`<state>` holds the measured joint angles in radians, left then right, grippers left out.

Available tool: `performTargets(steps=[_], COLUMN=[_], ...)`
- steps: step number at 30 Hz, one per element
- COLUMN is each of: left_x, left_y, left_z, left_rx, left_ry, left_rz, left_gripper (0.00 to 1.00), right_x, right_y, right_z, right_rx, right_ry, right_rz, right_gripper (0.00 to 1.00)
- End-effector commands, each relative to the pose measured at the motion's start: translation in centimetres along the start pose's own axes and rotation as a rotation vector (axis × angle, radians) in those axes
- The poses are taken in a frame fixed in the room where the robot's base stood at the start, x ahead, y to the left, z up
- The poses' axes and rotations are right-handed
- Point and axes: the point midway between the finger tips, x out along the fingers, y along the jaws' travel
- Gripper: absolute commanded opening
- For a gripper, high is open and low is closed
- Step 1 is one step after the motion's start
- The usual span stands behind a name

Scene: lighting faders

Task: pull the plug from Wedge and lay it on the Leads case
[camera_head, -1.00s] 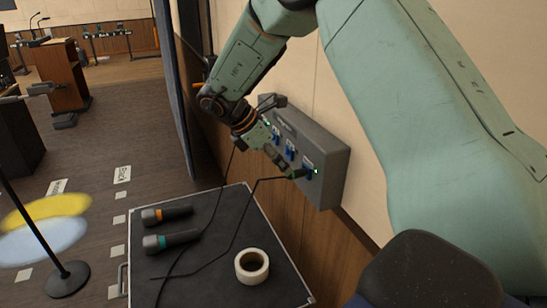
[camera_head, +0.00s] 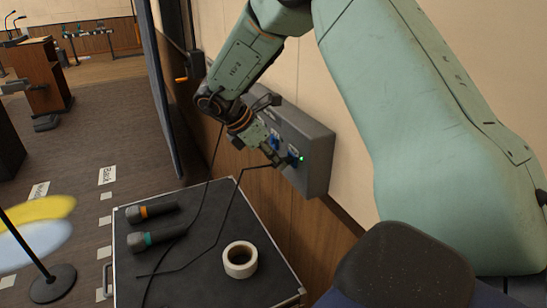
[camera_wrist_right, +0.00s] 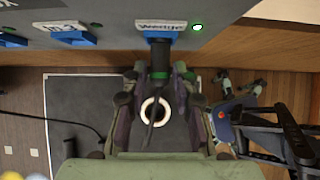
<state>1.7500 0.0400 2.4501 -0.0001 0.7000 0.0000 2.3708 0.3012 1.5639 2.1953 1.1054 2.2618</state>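In the head view my right gripper (camera_head: 272,156) is at the box's near end. A black-topped case (camera_head: 190,268) stands below; no Leads label is readable. My left gripper is not in view.
Two microphones (camera_head: 152,211) (camera_head: 158,236) and a white tape roll (camera_head: 240,259) lie on the case, with a dark cable across it. The grey wall box (camera_head: 318,160) has other blue sockets, including one labelled In 3 (camera_wrist_right: 66,33). A stand base (camera_head: 54,283) is at left.

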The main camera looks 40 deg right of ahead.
Motion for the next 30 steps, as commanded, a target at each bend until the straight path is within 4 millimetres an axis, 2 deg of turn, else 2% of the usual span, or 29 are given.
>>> performTargets(steps=[1,9,30], left_x=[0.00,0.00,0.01], left_y=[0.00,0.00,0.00], left_z=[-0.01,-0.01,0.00], left_rx=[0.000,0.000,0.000], left_ry=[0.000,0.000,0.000], left_rz=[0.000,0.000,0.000], left_gripper=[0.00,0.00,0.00], right_x=[-0.01,-0.03,-0.48], right_y=[0.00,0.03,0.04], right_z=[-0.01,-0.03,-0.63], right_rx=[0.000,0.000,0.000], right_ry=[0.000,0.001,0.000], right_rz=[0.000,0.001,0.001], right_gripper=[0.21,0.00,0.00])
